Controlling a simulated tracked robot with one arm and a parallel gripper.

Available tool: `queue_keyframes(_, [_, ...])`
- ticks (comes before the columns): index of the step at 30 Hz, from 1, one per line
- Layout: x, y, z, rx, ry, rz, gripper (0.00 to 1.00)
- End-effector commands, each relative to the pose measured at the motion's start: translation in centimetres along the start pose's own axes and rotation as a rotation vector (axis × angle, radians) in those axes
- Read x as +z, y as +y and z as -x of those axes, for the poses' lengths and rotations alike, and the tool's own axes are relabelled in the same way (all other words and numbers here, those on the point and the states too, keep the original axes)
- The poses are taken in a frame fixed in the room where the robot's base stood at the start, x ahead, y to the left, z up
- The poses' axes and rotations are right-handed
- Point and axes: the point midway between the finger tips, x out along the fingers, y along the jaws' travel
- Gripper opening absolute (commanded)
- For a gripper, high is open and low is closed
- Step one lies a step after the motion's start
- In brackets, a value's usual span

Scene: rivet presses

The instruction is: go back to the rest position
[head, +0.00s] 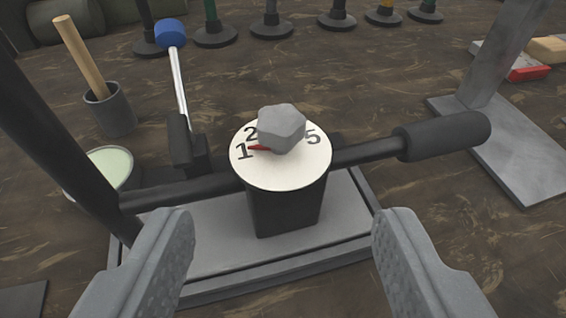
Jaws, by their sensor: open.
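My gripper (280,262) is open, with one grey finger at the lower left and the other at the lower right. Nothing is between the fingers. Ahead of it stands a press with a white round dial (285,172) marked 1, 2 and 5. A grey faceted knob (282,127) sits on the dial and hides part of its face. A red pointer (259,148) shows beside the 1. The dial rests on a dark block (287,208) above a grey base plate (215,250). The fingers appear apart from the knob.
A dark bar with a thick handle (445,136) sticks out right. A blue-knobbed lever (171,34) rises at left. A cup with a wooden stick (108,108) and a pale-green-filled pot (108,165) stand left. Several posts line the back. A grey plate (525,150) lies right.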

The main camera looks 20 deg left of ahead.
Motion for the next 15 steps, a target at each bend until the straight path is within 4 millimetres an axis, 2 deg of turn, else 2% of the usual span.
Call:
queue_keyframes(4, [-4.5, 1.8, 0.7, 0.028, 0.023, -0.009, 0.55])
queue_keyframes(8, [-11.4, 4.8, 2.9, 0.074, 0.048, -0.023, 0.55])
queue_keyframes(9, [-13.7, 5.7, 4.0, 0.088, 0.057, -0.027, 0.55])
queue_keyframes(11, [-17.0, 7.2, 5.8, 0.111, 0.066, -0.034, 0.55])
queue_keyframes(15, [-23.9, 9.9, 11.1, 0.161, 0.085, -0.049, 0.55])
